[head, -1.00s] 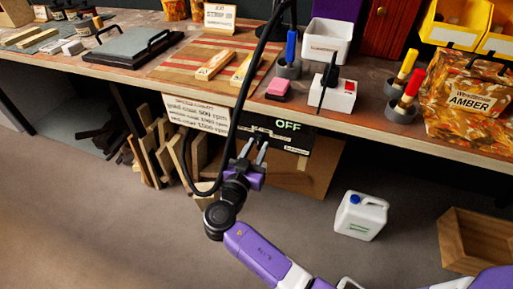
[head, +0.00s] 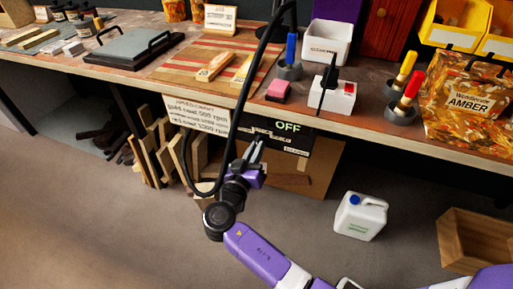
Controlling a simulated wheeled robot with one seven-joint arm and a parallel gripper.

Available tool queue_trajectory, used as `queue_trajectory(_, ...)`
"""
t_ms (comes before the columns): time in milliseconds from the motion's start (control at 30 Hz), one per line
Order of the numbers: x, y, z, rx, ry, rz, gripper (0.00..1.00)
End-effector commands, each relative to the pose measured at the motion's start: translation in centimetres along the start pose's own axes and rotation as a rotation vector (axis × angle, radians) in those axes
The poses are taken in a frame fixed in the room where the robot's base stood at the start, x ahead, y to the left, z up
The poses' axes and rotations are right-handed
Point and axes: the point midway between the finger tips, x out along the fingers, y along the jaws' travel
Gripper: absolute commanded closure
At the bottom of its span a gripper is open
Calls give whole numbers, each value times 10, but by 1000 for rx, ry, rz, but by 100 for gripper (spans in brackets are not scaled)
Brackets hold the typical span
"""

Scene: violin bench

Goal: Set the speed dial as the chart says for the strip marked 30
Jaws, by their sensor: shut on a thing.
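The black speed-control box (head: 295,140) hangs under the bench front, and its green display reads OFF. My gripper (head: 256,147) is at the lower left part of this box. Its fingers are close together, shut on what looks like the speed dial, which the fingers hide. The chart (head: 200,114) is a cream card left of the box with several lines giving rpm values; its small print is hard to read. A small sign (head: 220,19) at the back of the bench seems to read STRIP 30. Two light wooden strips (head: 214,67) lie on the striped board.
A black cable (head: 245,85) loops down past the chart to near my gripper. Wood offcuts (head: 160,145) lean under the bench left of the box. A white jug (head: 361,216) and a wooden crate (head: 474,240) stand on the floor at right.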

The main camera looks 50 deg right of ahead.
Motion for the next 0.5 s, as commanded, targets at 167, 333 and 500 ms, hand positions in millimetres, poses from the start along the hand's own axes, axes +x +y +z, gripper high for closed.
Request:
queue_trajectory(167,-1,-1,-2,-170,1,-2,100)
queue_trajectory(333,-1,-1,-2,-328,1,-1,100)
queue_trajectory(500,-1,-2,-1,-471,0,-1,100)
